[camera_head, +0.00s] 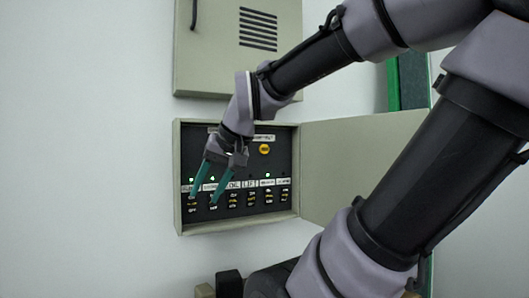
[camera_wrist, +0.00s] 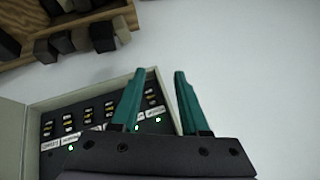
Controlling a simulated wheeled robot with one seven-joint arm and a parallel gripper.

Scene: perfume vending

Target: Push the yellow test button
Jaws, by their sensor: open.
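The yellow test button (camera_head: 264,149) is a round button near the top of the dark panel inside an open wall box (camera_head: 178,190). My gripper (camera_head: 205,199) is open and empty in front of the left part of the panel, below and to the left of the button. Its two teal fingers overlap the lower switch rows in the head view. In the wrist view, the fingers (camera_wrist: 155,84) point past the box's edge toward the white wall. The yellow button cannot be seen in the wrist view.
Several labelled switches (camera_head: 250,198) with green lights fill the lower panel. The box's door (camera_head: 360,165) stands open to the right. A closed cabinet (camera_head: 215,60) hangs above. A wooden shelf with dark blocks (camera_wrist: 75,38) shows in the wrist view.

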